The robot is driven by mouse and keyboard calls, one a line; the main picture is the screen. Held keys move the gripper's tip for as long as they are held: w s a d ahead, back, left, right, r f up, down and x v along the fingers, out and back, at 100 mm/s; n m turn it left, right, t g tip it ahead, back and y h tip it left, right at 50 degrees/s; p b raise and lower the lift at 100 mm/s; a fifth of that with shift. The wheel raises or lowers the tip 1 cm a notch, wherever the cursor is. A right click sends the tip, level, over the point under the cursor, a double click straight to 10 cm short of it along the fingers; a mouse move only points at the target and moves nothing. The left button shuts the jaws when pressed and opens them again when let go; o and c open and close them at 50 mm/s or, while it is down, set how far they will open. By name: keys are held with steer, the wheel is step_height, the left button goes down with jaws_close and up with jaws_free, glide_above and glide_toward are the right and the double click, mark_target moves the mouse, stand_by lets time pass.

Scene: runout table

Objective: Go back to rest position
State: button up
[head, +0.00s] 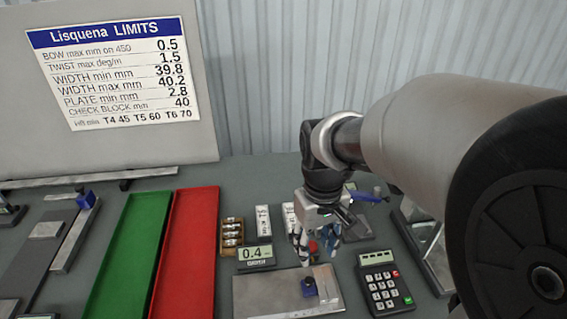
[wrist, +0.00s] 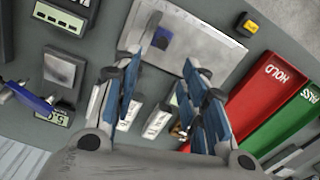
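My gripper (head: 318,248) hangs pointing down over the back part of the table, behind the grey metal plate (head: 262,292). In the wrist view my gripper (wrist: 163,75) has its blue-padded fingers spread apart, with nothing held between them. The plate also shows in the wrist view (wrist: 205,58), beyond the fingertips. A small blue block (head: 309,287) is on the plate. My arm reaches in from the right of the head view, and no marked rest place is visible.
A green tray (head: 129,250) and red tray (head: 186,250) lie left. A gauge reading 0.4 (head: 255,254), a wooden box of small cylinders (head: 231,235) and a white block (head: 262,220) stand near the gripper. A keypad (head: 384,287) is right. A limits board (head: 110,140) stands behind.

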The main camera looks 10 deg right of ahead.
steer(key=s+r+m+t, duration=0.2)
steer(key=s+r+t, duration=0.2)
steer(key=s, duration=0.9)
step_height(320, 180, up, 3)
steer(key=shift+s+d+f+t, duration=0.15)
steer(key=shift+s+t, duration=0.1)
steer(key=shift+t, duration=0.05)
stand_by(0.3)
